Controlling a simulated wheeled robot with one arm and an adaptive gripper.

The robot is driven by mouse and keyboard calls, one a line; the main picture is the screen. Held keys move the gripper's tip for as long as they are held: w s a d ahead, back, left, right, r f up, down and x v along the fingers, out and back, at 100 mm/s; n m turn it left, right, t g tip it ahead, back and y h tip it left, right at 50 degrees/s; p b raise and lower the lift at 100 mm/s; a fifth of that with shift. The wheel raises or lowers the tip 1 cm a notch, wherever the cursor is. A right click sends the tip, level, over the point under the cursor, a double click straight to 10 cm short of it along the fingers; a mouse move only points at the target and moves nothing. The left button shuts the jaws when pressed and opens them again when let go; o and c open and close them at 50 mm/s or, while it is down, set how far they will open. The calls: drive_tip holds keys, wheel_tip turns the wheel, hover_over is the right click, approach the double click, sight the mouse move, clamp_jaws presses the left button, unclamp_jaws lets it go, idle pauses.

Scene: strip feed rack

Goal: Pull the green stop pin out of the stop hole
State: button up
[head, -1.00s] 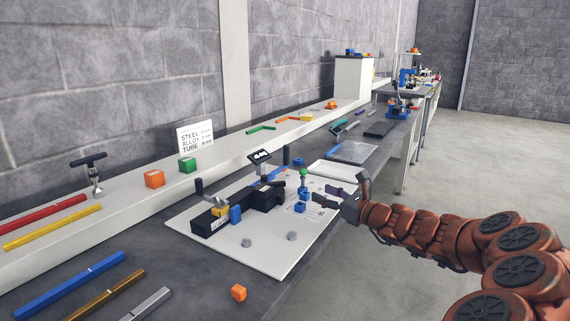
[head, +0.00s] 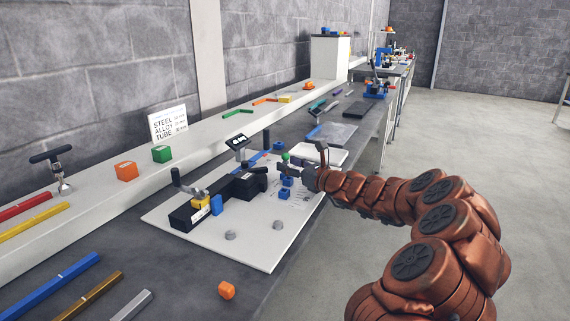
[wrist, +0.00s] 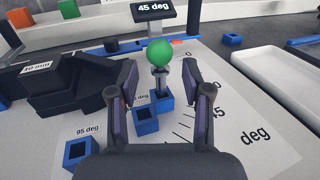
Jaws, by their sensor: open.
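The green stop pin (wrist: 160,54) has a round green head on a metal shank. It stands upright in a blue stop hole block (wrist: 162,101) on the white board. In the head view its green head (head: 285,156) shows just beyond my gripper. My gripper (wrist: 160,88) is open, with one finger on each side of the pin's line. The pin appears between or just beyond the fingertips; I cannot tell the exact depth. In the head view my gripper (head: 300,168) is low over the board's right part, partly hiding the blocks.
Another blue block (wrist: 145,121) stands close in front, and one (wrist: 80,150) by the 95 deg mark. A black fixture (wrist: 75,88) is on the left. A display reading 45 deg (wrist: 153,10) stands behind the pin. A white tray (wrist: 280,80) is on the right.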

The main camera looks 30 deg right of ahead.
drive_tip(key=shift+w+a, duration=0.1)
drive_tip(key=shift+w, duration=0.35)
drive_tip(key=shift+r, duration=0.1)
clamp_jaws()
